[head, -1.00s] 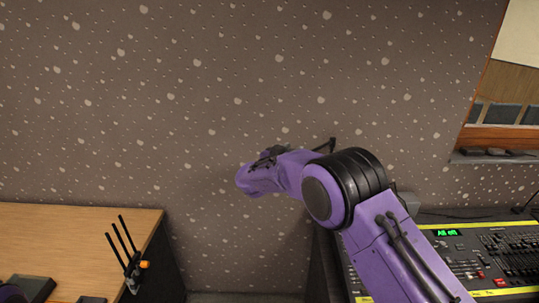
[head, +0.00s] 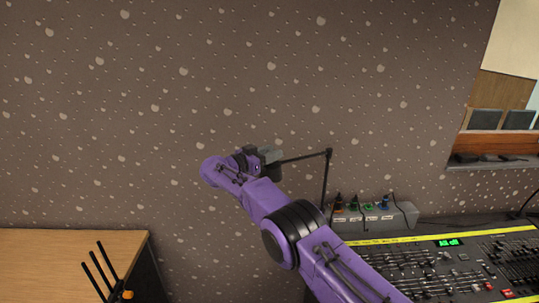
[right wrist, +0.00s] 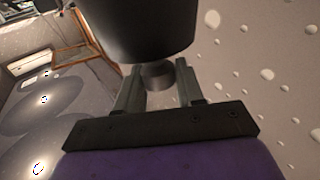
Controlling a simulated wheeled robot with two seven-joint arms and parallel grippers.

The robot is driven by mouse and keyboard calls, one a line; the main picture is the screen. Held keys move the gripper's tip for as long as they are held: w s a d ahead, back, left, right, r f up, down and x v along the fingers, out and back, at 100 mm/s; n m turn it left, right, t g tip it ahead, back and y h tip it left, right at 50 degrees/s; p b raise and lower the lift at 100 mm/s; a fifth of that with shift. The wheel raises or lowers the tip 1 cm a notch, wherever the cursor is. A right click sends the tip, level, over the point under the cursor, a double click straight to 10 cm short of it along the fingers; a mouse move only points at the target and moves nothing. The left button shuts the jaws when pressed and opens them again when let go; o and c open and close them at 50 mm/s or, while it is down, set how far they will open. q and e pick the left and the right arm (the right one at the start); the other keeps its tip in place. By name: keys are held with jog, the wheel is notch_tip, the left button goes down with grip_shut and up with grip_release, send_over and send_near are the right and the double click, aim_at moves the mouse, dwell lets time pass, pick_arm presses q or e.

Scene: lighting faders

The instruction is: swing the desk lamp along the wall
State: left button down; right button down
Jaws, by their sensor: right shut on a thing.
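The desk lamp (head: 326,175) has a thin black jointed arm. It rises from beside the mixing desk, bends at an upper joint and runs left to my right gripper (head: 268,157), in front of the speckled wall. In the right wrist view, my right gripper (right wrist: 158,88) is shut on a small dark knob (right wrist: 157,75) between its fingers. The lamp's dark round head (right wrist: 138,30) fills the top of that view, just beyond the fingers. In the head view the lamp head is mostly hidden by my gripper and wrist. My left gripper is out of view.
A mixing console (head: 430,268) with faders and a green display stands at lower right. A grey box with plugs (head: 375,216) sits behind it. A wooden desk (head: 60,255) is at lower left, with black rods (head: 100,268) by its edge. A window (head: 500,120) is at right.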

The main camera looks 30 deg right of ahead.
jog(key=shift+d, duration=0.1)
jog(key=c, duration=0.9)
grip_release()
jog(key=shift+o, duration=0.5)
jog(key=shift+d, duration=0.1)
jog(key=s+a+b, duration=0.2)
jog(key=a+b, duration=0.2)
jog(key=a, duration=0.6)
jog(key=shift+a, duration=0.15)
